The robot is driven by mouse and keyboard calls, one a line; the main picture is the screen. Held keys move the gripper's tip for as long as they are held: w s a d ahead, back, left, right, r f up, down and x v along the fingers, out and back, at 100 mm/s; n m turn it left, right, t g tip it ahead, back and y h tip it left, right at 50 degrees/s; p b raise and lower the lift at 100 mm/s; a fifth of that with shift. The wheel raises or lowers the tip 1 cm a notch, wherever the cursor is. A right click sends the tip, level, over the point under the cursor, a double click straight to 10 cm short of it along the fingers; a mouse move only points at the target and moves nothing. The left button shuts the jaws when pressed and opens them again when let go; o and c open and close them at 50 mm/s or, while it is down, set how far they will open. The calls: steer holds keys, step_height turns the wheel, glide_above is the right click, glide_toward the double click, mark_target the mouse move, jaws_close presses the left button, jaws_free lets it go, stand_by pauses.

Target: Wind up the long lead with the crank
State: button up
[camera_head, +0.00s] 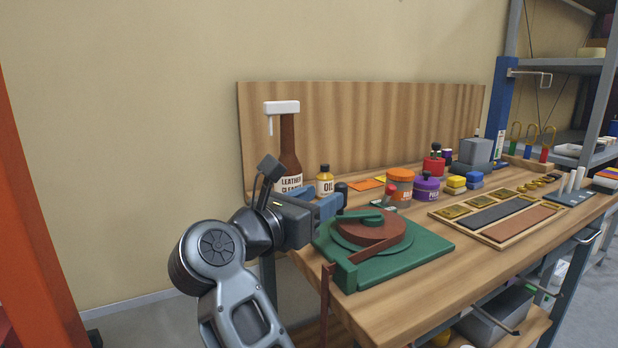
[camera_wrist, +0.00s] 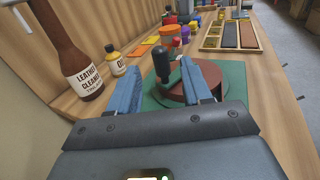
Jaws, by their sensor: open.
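The winder has a green base plate (camera_head: 420,247) on the near left of the bench. A reddish-brown lead (camera_head: 385,226) is coiled on its drum. A strip of it runs through a green block and hangs over the front edge (camera_head: 326,295). A green crank arm (camera_head: 362,217) lies across the top, with an upright black handle (camera_head: 341,188) at its left end. My gripper (camera_head: 331,204) is open beside the handle. In the wrist view the black handle (camera_wrist: 162,64) shows between the blue fingers of my gripper (camera_wrist: 160,78); whether they touch it cannot be told.
A leather cleaner bottle (camera_head: 289,150) and a yellow oil bottle (camera_head: 325,182) stand behind my gripper. Orange and purple jars (camera_head: 426,188) stand beyond the winder. A wooden tray (camera_head: 490,234) lies to its right. Bare bench top (camera_head: 400,295) shows along the front.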

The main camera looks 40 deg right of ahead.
mark_target(338, 188)
steer(key=d, duration=0.5)
steer(key=w+d, duration=0.1)
steer(key=d, duration=0.1)
steer(key=shift+w+d, duration=0.1)
steer(key=shift+d, duration=0.25)
steer(key=shift+c, duration=0.3)
jaws_close()
